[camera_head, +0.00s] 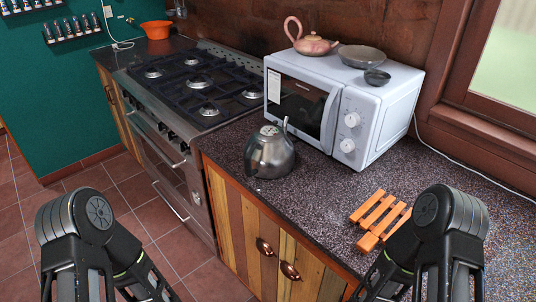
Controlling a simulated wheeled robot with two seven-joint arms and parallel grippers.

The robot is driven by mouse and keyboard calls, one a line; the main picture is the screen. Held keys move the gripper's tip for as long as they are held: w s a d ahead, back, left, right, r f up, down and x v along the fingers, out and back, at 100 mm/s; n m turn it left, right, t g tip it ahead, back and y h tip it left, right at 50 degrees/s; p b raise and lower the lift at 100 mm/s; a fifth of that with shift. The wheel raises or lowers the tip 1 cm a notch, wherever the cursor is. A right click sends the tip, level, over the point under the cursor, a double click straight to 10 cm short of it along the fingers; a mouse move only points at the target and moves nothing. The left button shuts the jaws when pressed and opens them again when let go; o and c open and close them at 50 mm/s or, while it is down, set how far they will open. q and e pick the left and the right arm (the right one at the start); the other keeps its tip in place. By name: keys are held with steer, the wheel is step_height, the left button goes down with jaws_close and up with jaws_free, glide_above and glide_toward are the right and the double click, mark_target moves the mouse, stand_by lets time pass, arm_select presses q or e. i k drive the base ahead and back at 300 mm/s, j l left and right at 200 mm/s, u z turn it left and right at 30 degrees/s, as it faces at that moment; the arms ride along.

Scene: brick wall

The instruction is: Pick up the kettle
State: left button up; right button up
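Nothing is touching the kettle from above. Parts of my two arms show at the bottom left and bottom right, well apart from the kettle. Both of my grippers are outside the picture.
A white microwave (383,125) stands right of the kettle, with a pinkish teapot (312,44), a dish (362,57) and a small bowl (377,77) on top. A gas stove (198,88) is left. An orange wooden trivet (379,218) lies front right.

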mark_target(264, 160)
steer(key=z, duration=1.65)
steer(key=k+j, duration=0.55)
steer(key=k, duration=0.1)
